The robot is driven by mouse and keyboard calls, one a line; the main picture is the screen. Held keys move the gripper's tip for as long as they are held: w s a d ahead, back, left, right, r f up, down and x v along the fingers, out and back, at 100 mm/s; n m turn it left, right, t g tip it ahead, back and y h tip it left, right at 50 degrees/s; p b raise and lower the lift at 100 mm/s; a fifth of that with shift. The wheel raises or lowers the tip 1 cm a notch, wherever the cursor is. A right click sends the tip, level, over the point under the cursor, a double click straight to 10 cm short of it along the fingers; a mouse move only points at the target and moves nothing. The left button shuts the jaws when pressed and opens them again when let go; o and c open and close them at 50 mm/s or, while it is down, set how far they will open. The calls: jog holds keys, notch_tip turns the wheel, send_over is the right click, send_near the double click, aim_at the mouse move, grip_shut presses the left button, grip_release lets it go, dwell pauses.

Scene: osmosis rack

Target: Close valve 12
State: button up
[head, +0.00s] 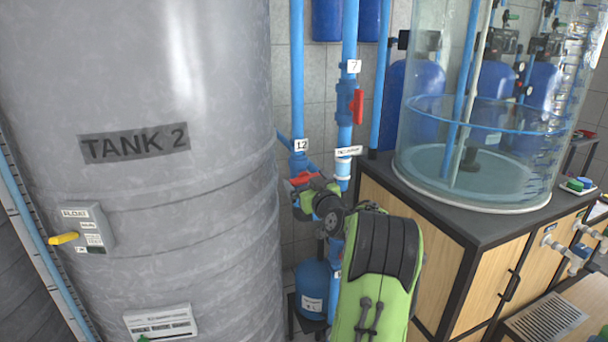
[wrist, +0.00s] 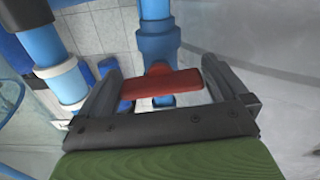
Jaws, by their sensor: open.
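Valve 12 carries a white "12" tag (head: 301,145) on a blue pipe beside the grey tank. Its red handle (head: 302,179) shows just behind my gripper in the head view. In the wrist view the red handle (wrist: 162,88) lies crosswise between my two fingers, with the blue pipe (wrist: 158,35) behind it. My gripper (wrist: 160,82) is open, with one dark finger on each side of the handle. I cannot tell whether the fingers touch it. In the head view my green arm hides the lower part of the valve.
The grey tank marked "TANK 2" (head: 135,143) stands close on the left. Valve 7 has a red handle (head: 358,106) higher up on the pipe to the right. A wooden cabinet (head: 430,250) with a clear water tank (head: 480,130) stands at the right.

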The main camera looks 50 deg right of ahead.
jog(key=shift+x, duration=1.1)
jog(key=c, duration=0.6)
jog(key=shift+f+m+b, duration=0.1)
jog(key=shift+m+b, duration=0.25)
jog(key=shift+m, duration=0.25)
jog(key=shift+c, duration=0.2)
jog(key=o, duration=0.6)
jog(key=shift+o, duration=0.2)
jog(key=b+v, duration=0.3)
jog(key=v, duration=1.2)
jog(key=shift+s+a+b, duration=0.2)
jog(key=shift+s+b, duration=0.1)
jog(key=shift+s, duration=0.05)
